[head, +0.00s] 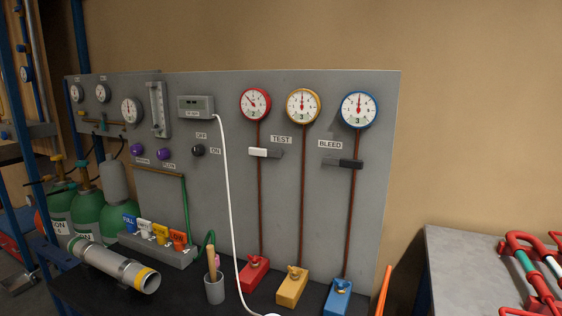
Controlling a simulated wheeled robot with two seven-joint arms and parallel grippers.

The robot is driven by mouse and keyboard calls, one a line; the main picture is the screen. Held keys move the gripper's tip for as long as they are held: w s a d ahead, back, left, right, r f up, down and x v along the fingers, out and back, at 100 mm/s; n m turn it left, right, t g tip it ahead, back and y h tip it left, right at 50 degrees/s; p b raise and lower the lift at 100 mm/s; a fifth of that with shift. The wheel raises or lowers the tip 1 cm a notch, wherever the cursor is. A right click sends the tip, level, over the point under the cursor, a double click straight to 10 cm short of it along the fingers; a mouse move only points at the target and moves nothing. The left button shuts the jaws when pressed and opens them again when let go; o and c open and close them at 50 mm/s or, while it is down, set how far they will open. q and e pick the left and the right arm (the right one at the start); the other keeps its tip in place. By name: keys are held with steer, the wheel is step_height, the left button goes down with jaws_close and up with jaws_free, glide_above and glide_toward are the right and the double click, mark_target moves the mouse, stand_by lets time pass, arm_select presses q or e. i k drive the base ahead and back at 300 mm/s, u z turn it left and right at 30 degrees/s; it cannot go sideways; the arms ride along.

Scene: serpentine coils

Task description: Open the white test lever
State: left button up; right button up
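The white test lever (258,152) lies level on the grey panel, under the TEST label (281,139) and across the pipe below the red-rimmed gauge (255,104). A dark mount shows at its right end. A black lever (350,163) sits level under the BLEED label (330,144), across the pipe below the blue-rimmed gauge (360,109). Neither of my grippers is in view, and nothing touches the white lever.
A white cable (227,190) hangs from a display box (196,107) left of the lever. Red (253,272), yellow (292,287) and blue (338,297) blocks stand on the dark bench below. Space before the lever is clear.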

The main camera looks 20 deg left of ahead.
mark_target(261, 152)
steer(key=k, duration=1.3)
steer(key=u, duration=0.75)
steer(key=i, duration=1.45)
steer(key=z, duration=0.4)
